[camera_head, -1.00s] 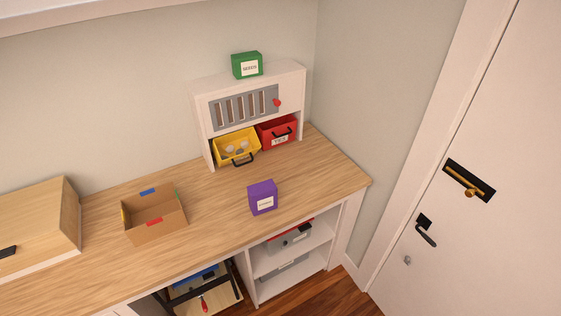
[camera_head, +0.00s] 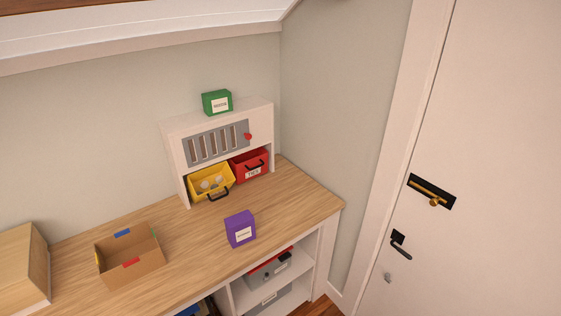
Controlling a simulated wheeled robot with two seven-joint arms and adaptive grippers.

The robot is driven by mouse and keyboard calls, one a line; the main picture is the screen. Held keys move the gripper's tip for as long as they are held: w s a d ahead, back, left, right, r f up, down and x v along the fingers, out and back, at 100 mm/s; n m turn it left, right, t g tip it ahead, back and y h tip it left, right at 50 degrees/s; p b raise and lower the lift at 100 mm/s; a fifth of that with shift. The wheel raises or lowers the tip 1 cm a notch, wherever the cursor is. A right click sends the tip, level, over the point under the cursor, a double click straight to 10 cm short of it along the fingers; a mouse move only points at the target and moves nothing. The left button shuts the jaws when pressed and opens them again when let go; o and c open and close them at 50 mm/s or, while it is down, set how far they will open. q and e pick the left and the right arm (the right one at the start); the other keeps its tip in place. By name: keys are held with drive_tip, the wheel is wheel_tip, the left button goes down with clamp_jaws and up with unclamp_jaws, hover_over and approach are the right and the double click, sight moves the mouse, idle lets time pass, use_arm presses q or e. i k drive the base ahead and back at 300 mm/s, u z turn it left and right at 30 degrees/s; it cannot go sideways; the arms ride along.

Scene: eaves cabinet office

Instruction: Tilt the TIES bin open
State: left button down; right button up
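The red TIES bin (camera_head: 250,168) sits in the right lower bay of the white cabinet (camera_head: 181,152) on the wooden counter. Its front carries a white label and a black handle (camera_head: 255,163). It looks upright in its bay, its front about level with the opening. The yellow bin (camera_head: 208,183) beside it on the left is tilted forward, showing several pale round items inside. Neither of my grippers shows in the head view.
A purple box (camera_head: 240,230) stands on the counter (camera_head: 190,243) in front of the cabinet. An open cardboard box (camera_head: 135,272) is at left. A green box (camera_head: 216,102) sits on the cabinet top. A sloped ceiling edge (camera_head: 140,40) hangs above. A door (camera_head: 490,170) is at right.

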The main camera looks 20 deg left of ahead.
sight(248, 166)
drive_tip(key=i, duration=1)
drive_tip(key=u, duration=0.35)
